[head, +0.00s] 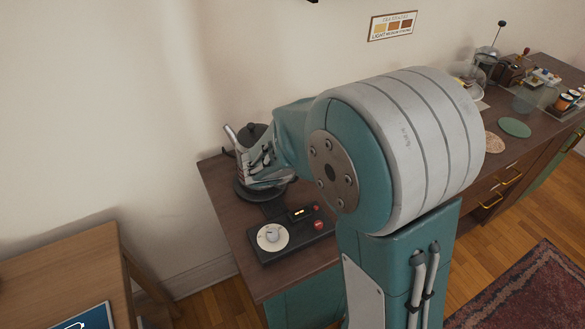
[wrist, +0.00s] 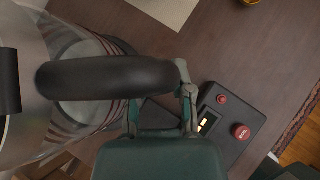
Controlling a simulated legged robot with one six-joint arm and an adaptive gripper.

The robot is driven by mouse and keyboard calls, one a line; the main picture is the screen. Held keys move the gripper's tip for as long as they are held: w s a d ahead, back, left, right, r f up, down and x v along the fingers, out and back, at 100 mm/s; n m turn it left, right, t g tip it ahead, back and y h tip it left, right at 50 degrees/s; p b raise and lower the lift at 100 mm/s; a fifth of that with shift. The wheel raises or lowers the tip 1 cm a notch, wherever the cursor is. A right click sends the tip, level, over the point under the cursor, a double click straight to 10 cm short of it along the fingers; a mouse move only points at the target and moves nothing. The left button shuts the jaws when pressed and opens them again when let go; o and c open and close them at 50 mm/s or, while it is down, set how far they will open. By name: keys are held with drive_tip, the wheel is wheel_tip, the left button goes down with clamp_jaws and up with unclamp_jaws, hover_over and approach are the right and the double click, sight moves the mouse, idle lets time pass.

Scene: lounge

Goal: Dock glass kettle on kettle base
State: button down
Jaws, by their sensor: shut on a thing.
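The glass kettle (head: 248,132), with a dark lid and a light spout at its left, stands about upright at the desk's left end. Its clear body (wrist: 88,88) fills the left of the wrist view. My gripper (head: 262,160) is shut on its thick black handle (wrist: 105,77). The kettle base (head: 245,194) appears as a dark round disc under the kettle. The kettle and gripper partly hide it. I cannot tell whether the kettle's bottom touches the base or hangs just above it.
A wooden table (head: 60,262) stands at left. Jars and a green round mat (head: 514,128) are at the desk's far right.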

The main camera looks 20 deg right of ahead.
drive_tip(key=shift+f, duration=0.2)
drive_tip(key=c, duration=0.8)
unclamp_jaws()
drive_tip(key=shift+f, duration=0.1)
drive_tip(key=v, duration=1.1)
drive_tip(key=shift+s, duration=0.1)
